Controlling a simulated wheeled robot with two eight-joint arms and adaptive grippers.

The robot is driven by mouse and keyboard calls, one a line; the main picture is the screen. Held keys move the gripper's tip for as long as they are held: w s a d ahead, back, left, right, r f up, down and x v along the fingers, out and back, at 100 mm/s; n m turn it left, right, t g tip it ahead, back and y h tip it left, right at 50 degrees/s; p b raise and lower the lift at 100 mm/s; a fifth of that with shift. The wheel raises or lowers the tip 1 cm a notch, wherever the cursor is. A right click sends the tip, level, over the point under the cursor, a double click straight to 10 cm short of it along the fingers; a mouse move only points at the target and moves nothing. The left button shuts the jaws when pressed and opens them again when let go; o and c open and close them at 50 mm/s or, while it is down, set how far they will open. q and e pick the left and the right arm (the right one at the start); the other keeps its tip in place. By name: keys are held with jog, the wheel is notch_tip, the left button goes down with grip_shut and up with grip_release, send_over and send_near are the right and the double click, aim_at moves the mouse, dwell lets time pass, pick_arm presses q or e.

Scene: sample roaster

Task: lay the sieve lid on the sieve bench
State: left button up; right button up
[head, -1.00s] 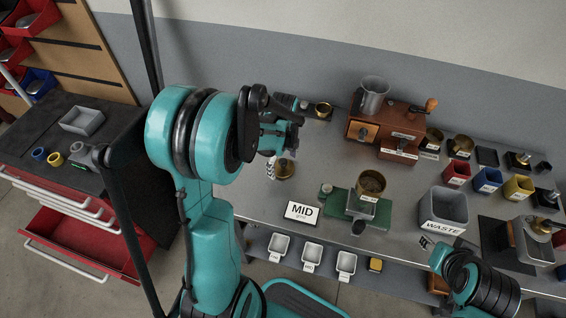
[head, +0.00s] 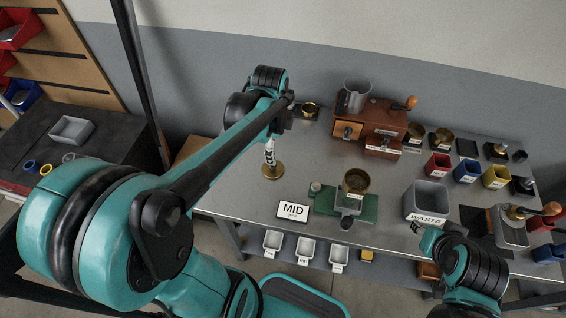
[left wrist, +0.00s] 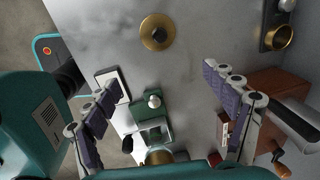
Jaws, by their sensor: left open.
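A round brass lid (head: 272,170) with a small knob lies flat on the grey metal bench (head: 250,205), left of the grinder. It also shows in the left wrist view (left wrist: 157,32), near the top. My left gripper (head: 269,152) hangs just above and behind it in the head view. In the left wrist view its fingers (left wrist: 165,100) are spread wide with nothing between them, and the lid is beyond them. A brass sieve (head: 356,180) stands on a green base (head: 326,201). My right gripper (head: 430,240) is near the waste bin; its fingers are unclear.
The waste bin (head: 427,203) is right of the green base. Bare bench surrounds the lid.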

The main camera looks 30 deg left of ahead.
pick_arm(q)
jog(key=s+d+r+n+t, duration=0.3)
jog(key=s+d+n+t, duration=0.2)
jog(key=n, duration=1)
jog(key=s+d, duration=0.3)
jog(key=s, duration=0.1)
jog(key=shift+t, duration=0.3)
